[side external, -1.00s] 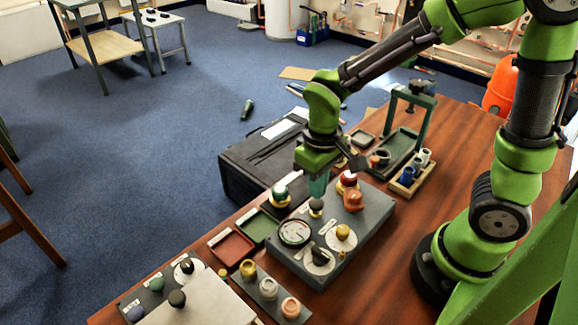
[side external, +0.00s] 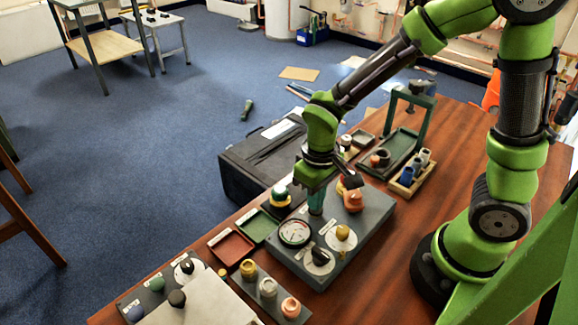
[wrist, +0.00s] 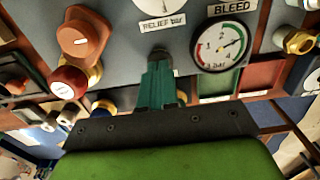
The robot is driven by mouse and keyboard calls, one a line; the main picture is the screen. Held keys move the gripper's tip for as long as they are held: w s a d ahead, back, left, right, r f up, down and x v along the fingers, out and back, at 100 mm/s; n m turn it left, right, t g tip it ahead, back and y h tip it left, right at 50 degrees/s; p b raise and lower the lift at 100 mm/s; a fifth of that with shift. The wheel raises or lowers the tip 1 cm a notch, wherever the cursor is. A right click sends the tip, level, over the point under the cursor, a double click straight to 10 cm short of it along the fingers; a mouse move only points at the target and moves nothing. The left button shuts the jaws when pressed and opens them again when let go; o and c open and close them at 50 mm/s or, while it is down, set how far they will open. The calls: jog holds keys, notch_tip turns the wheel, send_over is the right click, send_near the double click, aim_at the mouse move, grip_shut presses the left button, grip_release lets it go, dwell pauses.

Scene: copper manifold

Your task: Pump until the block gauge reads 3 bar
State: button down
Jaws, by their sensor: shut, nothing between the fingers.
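The grey block (side external: 355,245) lies on the wooden bench and carries the round block gauge (side external: 294,233). The gauge also shows in the wrist view (wrist: 222,43), with a white face, a green arc and a "bar" mark; its exact reading is too small to tell. My gripper (side external: 316,211) is shut and empty, pointing down over the block just behind the gauge. In the wrist view its teal fingers (wrist: 158,62) meet over a dark button, mostly hidden beneath the tips. I cannot tell whether they touch it.
An orange knob (side external: 353,201) stands right of my gripper and a yellow knob (side external: 342,232) on a white dial in front. Red (side external: 231,248) and green (side external: 259,225) trays lie beside the block. A green frame (side external: 424,120) stands behind.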

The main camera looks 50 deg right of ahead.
jog(key=shift+s+f, duration=0.1)
jog(key=shift+f, duration=0.05)
notch_tip(320, 180, up, 14)
jog(key=shift+r, duration=0.2)
jog(key=shift+w, duration=0.2)
dwell(0.5)
